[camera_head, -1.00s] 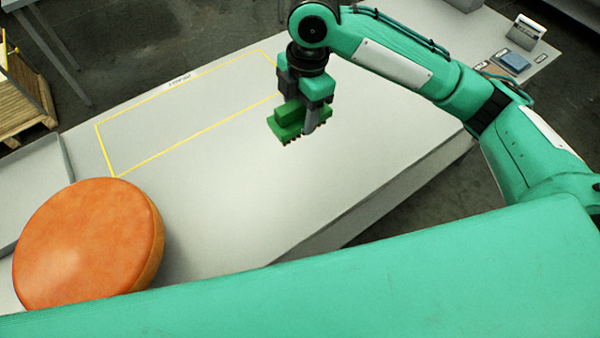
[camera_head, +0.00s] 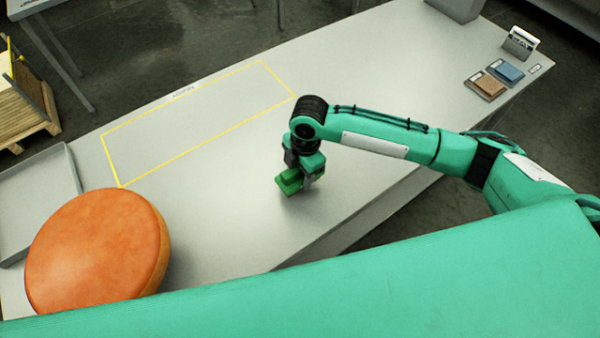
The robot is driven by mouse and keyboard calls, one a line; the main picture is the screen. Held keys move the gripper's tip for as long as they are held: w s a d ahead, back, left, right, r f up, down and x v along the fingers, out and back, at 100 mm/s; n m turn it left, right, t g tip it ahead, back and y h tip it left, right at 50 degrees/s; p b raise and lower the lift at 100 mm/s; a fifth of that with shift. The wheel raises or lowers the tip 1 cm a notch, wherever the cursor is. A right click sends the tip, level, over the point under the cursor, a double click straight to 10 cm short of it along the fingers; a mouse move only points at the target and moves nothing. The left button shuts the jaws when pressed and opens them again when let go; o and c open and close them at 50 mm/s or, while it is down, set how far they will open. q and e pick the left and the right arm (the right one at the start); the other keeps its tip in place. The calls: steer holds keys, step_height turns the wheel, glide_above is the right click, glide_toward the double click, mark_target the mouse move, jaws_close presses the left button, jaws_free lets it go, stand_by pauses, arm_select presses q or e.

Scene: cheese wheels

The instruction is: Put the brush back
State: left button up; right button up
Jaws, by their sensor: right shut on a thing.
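The green brush (camera_head: 289,184) is in my right gripper (camera_head: 306,174), just above or on the grey table near its front edge. I cannot tell whether the brush touches the table. The gripper is shut on the brush's upper part, and the bristles are mostly hidden from this angle. A yellow outlined rectangle (camera_head: 143,179) with a small label lies on the table, to the left of and behind the brush. My left gripper is not in view.
A large orange cheese wheel (camera_head: 95,250) lies at the lower left, near a grey tray (camera_head: 68,172). Blue (camera_head: 507,70) and brown (camera_head: 486,84) pads and a small sign holder (camera_head: 521,42) are at the far right. The table between is clear. A wooden pallet (camera_head: 25,112) stands at left.

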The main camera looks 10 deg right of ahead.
steer(key=shift+f, duration=1.05)
steer(key=o, duration=0.9)
steer(key=shift+f, duration=0.15)
steer(key=shift+o, duration=0.2)
steer(key=r+b, duration=0.1)
steer(key=r, duration=0.2)
steer(key=r+b, duration=0.1)
steer(key=r, duration=0.3)
steer(key=d+r+b, duration=0.1)
steer(key=r, duration=0.3)
steer(key=shift+w+d+r, duration=0.1)
steer(key=shift+w, duration=0.2)
steer(key=shift+r, duration=0.55)
